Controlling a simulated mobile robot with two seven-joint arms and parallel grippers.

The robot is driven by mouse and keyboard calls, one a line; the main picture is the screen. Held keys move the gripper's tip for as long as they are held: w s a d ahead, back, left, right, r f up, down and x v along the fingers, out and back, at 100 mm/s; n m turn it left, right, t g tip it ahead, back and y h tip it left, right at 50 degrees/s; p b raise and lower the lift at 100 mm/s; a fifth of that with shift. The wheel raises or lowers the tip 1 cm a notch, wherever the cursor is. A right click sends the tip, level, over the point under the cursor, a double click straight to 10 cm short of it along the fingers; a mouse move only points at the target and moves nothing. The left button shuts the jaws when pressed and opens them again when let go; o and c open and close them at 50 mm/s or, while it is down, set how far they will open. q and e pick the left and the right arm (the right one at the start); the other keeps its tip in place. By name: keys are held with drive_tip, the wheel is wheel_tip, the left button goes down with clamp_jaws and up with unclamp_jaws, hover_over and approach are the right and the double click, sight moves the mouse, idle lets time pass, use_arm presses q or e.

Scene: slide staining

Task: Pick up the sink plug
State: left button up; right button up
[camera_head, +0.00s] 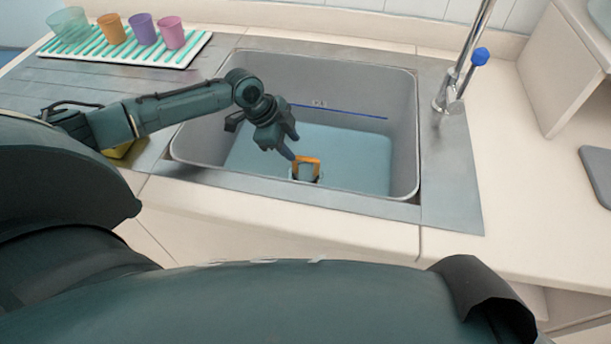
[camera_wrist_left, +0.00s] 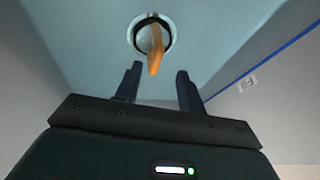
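The sink plug (camera_head: 313,161) shows an orange handle, low in the grey sink (camera_head: 400,150). In the left wrist view the orange handle (camera_wrist_left: 155,50) stands up from a dark plug inside a pale drain ring. My left gripper (camera_head: 284,146) is inside the sink, above and slightly left of the plug in the head view. In the wrist view its two fingers (camera_wrist_left: 158,82) are apart and empty, with the handle just beyond the gap between the tips. The fingers do not appear to touch the handle. My right gripper is not in view.
The sink walls surround my left gripper, with a blue line and a small label (camera_head: 320,104) on the far wall. The faucet (camera_head: 455,85) stands at right. Several coloured cups stand on a striped drying mat (camera_head: 90,54) at left. The right counter (camera_head: 530,190) has free room.

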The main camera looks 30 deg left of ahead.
sight(301, 157)
use_arm(q)
drive_tip(key=shift+x, duration=3.45)
drive_tip(key=shift+s+d, duration=0.2)
drive_tip(key=shift+c, duration=0.5)
clamp_jaws()
